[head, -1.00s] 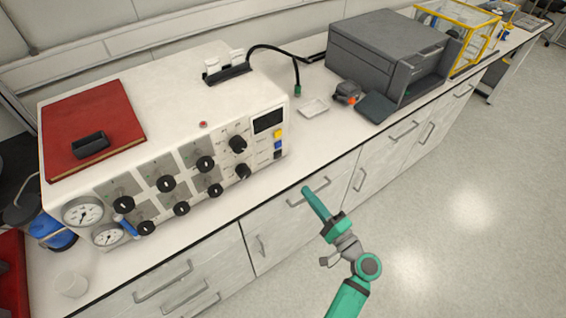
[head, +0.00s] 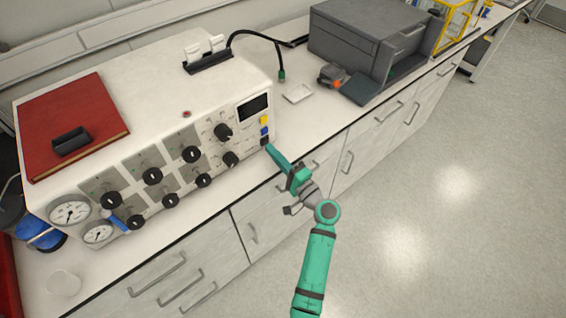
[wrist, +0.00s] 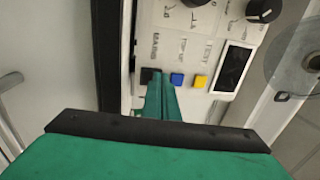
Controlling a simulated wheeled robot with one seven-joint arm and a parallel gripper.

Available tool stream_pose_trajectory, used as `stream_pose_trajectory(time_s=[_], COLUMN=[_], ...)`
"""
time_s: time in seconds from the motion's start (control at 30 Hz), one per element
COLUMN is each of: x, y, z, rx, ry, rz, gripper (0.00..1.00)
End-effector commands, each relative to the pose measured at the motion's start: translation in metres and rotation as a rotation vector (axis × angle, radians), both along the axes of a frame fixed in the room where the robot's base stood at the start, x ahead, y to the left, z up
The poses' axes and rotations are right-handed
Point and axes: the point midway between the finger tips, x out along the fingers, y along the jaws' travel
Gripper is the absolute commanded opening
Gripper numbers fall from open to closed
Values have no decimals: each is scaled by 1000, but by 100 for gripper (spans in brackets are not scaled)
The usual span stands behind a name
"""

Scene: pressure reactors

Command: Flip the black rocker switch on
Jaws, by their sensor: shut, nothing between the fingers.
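The black rocker switch (head: 265,141) is at the lower right of the white reactor console's (head: 150,100) front panel, below a blue button (head: 264,131) and a yellow button (head: 264,120). In the wrist view the black switch (wrist: 147,76) shows just left of my fingertips, partly hidden by them. My gripper (head: 269,148) is shut and empty, its green fingertips right at the switch. I cannot tell whether they touch it or which way the rocker is tilted.
A dark display (head: 254,107) sits above the buttons, with black knobs (head: 223,132) to the left. A small white dish (head: 297,94) and a grey printer-like machine (head: 365,45) stand on the bench to the right. Drawer handles (head: 160,275) project below the bench edge.

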Motion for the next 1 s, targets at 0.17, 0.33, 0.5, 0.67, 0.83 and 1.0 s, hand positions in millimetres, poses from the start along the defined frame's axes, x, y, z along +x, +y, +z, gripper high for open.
stream_pose_trajectory(time_s=[0.17,0.33,0.5,0.67,0.83,1.0], x=[12,15,14,15,15,14], y=[8,10,10,15,18,19], z=[2,3,3,4,3,4], rx=[0,1,1,-4,-11,-11], ry=[0,1,1,6,16,16], rz=[0,-1,-1,6,11,14], gripper=[0,0,0,0,0,0])
